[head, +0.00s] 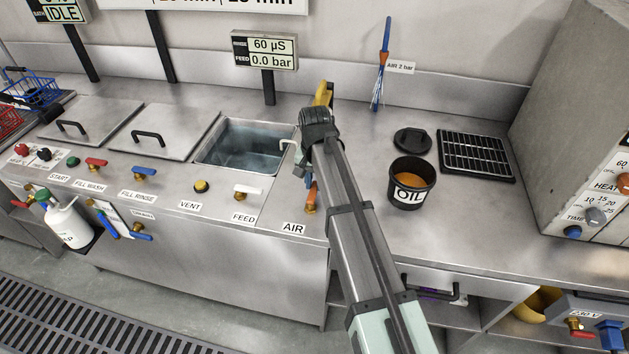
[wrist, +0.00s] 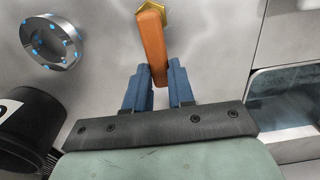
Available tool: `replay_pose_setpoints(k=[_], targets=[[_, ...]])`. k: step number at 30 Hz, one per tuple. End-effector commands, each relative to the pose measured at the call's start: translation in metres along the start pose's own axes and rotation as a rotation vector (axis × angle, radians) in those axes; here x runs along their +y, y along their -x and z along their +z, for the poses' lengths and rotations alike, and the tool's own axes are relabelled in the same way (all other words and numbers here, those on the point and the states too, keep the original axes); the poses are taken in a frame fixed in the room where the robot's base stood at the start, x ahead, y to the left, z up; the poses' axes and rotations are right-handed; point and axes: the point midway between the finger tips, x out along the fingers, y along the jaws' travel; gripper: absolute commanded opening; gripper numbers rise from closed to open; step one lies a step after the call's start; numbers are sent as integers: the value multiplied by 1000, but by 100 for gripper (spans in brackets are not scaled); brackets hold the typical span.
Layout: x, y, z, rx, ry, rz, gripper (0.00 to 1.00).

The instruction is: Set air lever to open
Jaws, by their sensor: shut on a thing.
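The orange air lever (head: 311,194) sits on a brass nut behind the AIR label (head: 293,229). In the head view it points from the nut towards the back of the bench. The wrist view shows the lever (wrist: 151,47) running from its brass nut (wrist: 163,13) down between the blue fingers. My gripper (wrist: 163,82) is shut on the free end of the lever. In the head view my arm hides part of the gripper and its surroundings.
A black OIL pot (head: 411,184) and its lid (head: 412,140) stand right of my arm. The open sink (head: 245,150) is at left, with the white FEED lever (head: 247,192) in front. A metal ring (wrist: 50,40) lies near the lever in the wrist view.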

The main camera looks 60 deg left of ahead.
Motion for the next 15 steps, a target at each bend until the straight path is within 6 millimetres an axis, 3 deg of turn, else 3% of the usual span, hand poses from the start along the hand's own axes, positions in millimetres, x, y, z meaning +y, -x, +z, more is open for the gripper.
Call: replay_pose_setpoints(k=[1, 2, 3, 9, 15], targets=[[1, 0, 0, 1, -7, 2, 0], [1, 0, 0, 1, -7, 2, 24], [1, 0, 0, 1, -6, 2, 28], [1, 0, 0, 0, -4, 2, 47], [1, 0, 0, 0, -2, 1, 49]])
